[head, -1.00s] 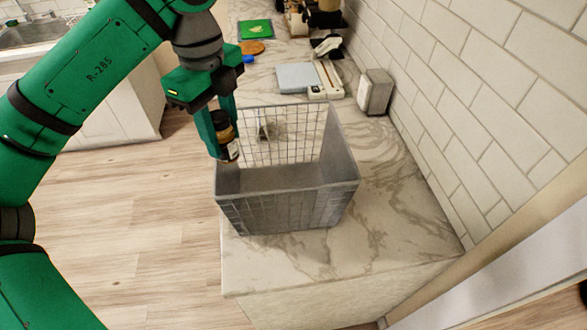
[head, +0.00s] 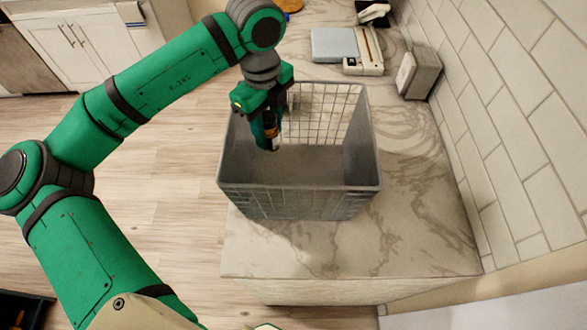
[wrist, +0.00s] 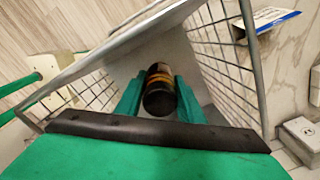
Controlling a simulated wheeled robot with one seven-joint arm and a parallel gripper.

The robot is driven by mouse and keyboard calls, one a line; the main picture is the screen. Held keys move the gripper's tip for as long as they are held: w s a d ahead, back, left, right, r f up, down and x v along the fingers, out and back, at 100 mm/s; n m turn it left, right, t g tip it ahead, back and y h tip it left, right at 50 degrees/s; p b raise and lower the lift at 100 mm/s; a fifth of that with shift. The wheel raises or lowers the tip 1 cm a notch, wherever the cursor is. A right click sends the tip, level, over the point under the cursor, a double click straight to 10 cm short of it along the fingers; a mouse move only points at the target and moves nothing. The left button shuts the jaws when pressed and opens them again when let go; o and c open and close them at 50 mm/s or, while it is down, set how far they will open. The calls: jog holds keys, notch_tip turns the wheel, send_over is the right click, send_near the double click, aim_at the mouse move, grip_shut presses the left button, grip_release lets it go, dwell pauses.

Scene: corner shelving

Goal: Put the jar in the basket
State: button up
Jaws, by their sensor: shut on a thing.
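The jar (head: 272,138) is small and dark with an orange-yellow band. In the wrist view the jar (wrist: 160,92) sits between both green fingers. My gripper (head: 267,138) is shut on it and points down. The grey wire basket (head: 300,203) stands on the marble counter. In the head view the jar and fingertips show within the basket's opening, toward its left side, above the basket floor. The fingers hide part of the jar. I cannot tell the exact height above the floor.
A white telephone-like device (head: 363,52) and a grey box-shaped thing (head: 419,72) stand on the counter behind the basket. The tiled wall (head: 490,110) runs along the right. The counter (head: 420,200) is clear right of the basket.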

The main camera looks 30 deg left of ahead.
jog(key=shift+f, duration=4.8)
jog(key=shift+f, duration=0.15)
jog(key=o, duration=1.2)
jog(key=shift+r, duration=0.25)
notch_tip(320, 180, up, 12)
jog(key=shift+f, duration=0.1)
